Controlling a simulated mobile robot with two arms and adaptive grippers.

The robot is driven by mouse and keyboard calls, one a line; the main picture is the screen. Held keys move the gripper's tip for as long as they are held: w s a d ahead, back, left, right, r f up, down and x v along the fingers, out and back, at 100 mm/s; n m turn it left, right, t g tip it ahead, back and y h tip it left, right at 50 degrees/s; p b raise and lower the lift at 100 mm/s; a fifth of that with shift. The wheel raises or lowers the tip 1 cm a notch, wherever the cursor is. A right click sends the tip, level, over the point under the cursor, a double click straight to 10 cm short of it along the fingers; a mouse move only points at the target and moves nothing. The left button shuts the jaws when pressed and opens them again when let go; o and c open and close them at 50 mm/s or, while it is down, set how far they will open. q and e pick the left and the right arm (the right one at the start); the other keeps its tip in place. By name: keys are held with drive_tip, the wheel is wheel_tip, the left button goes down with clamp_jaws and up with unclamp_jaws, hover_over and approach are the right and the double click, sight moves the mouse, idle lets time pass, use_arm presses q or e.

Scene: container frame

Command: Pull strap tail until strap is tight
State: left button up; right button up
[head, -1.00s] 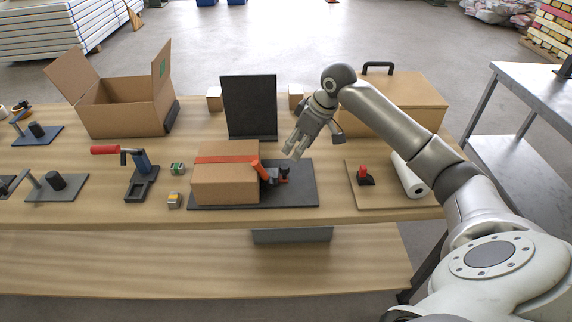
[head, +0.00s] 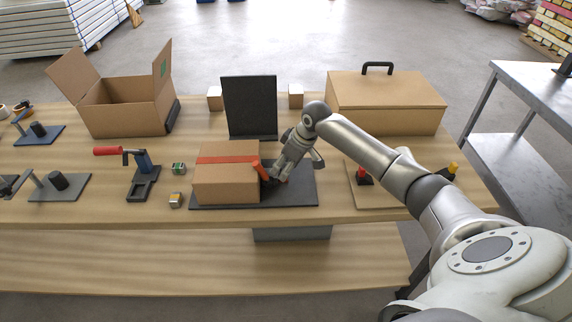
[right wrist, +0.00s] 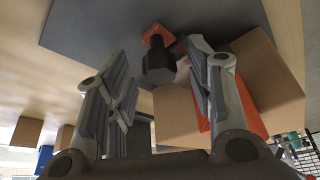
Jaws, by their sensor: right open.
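A cardboard box (head: 225,186) with a red-orange strap (head: 228,159) across its top sits on a dark mat (head: 305,192). A short orange piece (head: 260,171) slants down at its right side; I cannot tell whether it is the strap tail or a lever. My open right gripper (head: 275,174) is just right of it, low over the mat, hiding most of the black fitting there. In the right wrist view, a black knob-like part (right wrist: 158,63) with an orange end (right wrist: 157,33) shows between the parted fingers (right wrist: 160,75). The orange strap (right wrist: 248,108) is partly behind the right-hand finger.
A black upright panel (head: 250,107) stands behind the box. An open carton (head: 125,115) is at the left, a closed box with a handle (head: 388,105) at the back right. A red-handled tool (head: 140,172) and small blocks (head: 176,200) lie left of the strapped box.

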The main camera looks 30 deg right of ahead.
clamp_jaws()
drive_tip(key=s+d, duration=0.1)
drive_tip(key=d, duration=0.1)
drive_tip(key=s+d+p, duration=0.1)
drive_tip(key=d, duration=0.1)
drive_tip(key=s+d+p, duration=0.1)
drive_tip(key=shift+s+d, duration=0.25)
drive_tip(key=shift+d, duration=0.15)
drive_tip(key=shift+s+d, duration=0.15)
drive_tip(key=shift+d, duration=0.1)
drive_tip(key=shift+c, duration=1.8)
unclamp_jaws()
drive_tip(key=o, duration=0.4)
drive_tip(key=shift+c, duration=0.2)
